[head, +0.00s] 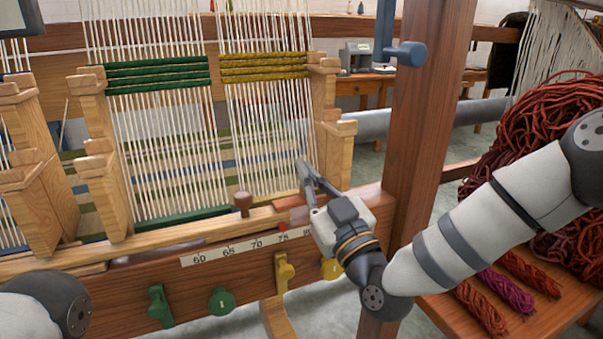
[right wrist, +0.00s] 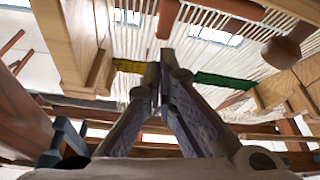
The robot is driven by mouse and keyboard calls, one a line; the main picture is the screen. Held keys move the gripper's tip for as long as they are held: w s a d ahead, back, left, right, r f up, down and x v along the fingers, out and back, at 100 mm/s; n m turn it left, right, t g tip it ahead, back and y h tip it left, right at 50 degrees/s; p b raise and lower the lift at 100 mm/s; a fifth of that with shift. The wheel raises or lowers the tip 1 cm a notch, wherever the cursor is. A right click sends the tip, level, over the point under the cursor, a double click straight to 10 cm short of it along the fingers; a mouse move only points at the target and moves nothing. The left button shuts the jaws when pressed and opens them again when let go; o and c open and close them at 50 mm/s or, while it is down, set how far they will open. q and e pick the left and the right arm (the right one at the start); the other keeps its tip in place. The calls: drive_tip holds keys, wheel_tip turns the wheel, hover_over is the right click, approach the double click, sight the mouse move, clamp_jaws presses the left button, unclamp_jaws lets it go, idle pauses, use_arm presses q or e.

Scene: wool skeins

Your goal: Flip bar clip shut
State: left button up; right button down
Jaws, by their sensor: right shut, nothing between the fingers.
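My right gripper (head: 305,178) is shut and empty, above the right end of the loom's front beam (head: 150,240). A short red-brown wooden bar (head: 290,201), possibly the bar clip, lies on the beam just left of the fingers. In the right wrist view, a red-brown bar (right wrist: 168,18) shows just beyond the shut fingertips (right wrist: 160,62); I cannot tell whether they touch. A round brown knob (head: 242,202) stands left of the bar; it also shows in the right wrist view (right wrist: 282,52). My left gripper is out of view.
A yellow clip-shaped piece (head: 284,272) and a green one (head: 160,305) are on the beam's front. White warp threads (head: 165,150) hang close behind the gripper. A thick wooden post (head: 425,110) stands right of it. Red yarn (head: 545,120) is piled at right.

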drive_tip(key=shift+r, duration=0.1)
wheel_tip(320, 180, up, 6)
drive_tip(key=p, duration=0.2)
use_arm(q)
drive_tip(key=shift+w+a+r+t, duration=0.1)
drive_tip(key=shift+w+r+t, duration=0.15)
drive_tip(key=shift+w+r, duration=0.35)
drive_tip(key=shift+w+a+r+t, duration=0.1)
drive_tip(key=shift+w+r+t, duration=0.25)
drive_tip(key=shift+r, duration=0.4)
use_arm(e)
drive_tip(key=a+f+v, duration=0.1)
drive_tip(key=f+v, duration=0.1)
drive_tip(key=v, duration=0.8)
drive_tip(key=shift+s, duration=0.15)
drive_tip(key=shift+d, duration=0.1)
